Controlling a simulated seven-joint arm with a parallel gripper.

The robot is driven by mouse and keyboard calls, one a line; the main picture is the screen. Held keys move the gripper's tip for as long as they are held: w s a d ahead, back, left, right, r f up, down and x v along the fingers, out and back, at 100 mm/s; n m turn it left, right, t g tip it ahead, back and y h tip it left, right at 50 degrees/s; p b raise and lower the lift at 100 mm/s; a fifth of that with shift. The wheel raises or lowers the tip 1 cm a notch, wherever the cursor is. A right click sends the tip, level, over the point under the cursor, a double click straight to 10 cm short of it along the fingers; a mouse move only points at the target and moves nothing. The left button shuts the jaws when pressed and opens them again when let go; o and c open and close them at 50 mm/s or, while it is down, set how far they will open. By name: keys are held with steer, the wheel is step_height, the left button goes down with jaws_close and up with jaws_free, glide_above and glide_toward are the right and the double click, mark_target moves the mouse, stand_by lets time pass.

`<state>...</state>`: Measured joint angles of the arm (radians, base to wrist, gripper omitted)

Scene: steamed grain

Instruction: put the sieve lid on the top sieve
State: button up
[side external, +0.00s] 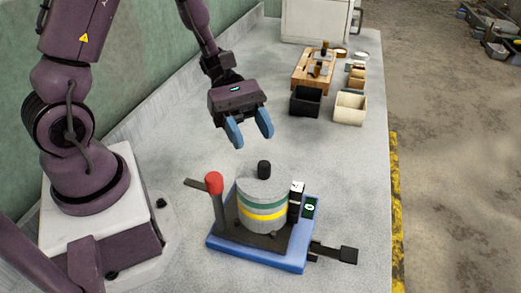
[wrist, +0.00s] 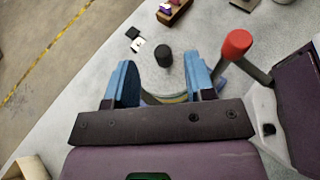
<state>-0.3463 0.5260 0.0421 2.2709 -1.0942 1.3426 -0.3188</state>
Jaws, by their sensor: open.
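The sieve stack (side external: 263,220) stands upright on a blue base (side external: 255,257), with green and yellow bands around it. The grey sieve lid (side external: 262,190) with a black knob (side external: 264,169) lies on top of the stack. Whether it is fully seated I cannot tell. My gripper (side external: 250,139) is open and empty, above and slightly behind the knob in the side view. In the wrist view the knob (wrist: 164,58) shows between my blue fingers, apart from them. My fingers and palm hide most of the stack there.
A red-topped lever (side external: 214,183) rises left of the stack and shows in the wrist view (wrist: 236,43). A black handle (side external: 335,252) sticks out right. A black bin (side external: 305,101), cream bin (side external: 350,106) and wooden rack (side external: 313,70) stand farther back. The bench between is clear.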

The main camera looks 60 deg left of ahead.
steer(key=v, duration=0.7)
steer(key=s+d+r+m+t+y, duration=0.1)
steer(key=s+r+m+y, duration=0.3)
steer(key=m, duration=0.5)
steer(key=s+d+r+m+t+y, duration=0.1)
steer(key=s+r+m+t+y, duration=0.3)
steer(key=r+m+y, duration=0.4)
steer(key=shift+s+r+m+t+y, duration=0.25)
steer(key=shift+r+m+y, duration=0.2)
steer(key=shift+y, duration=0.35)
steer(key=shift+o, duration=0.5)
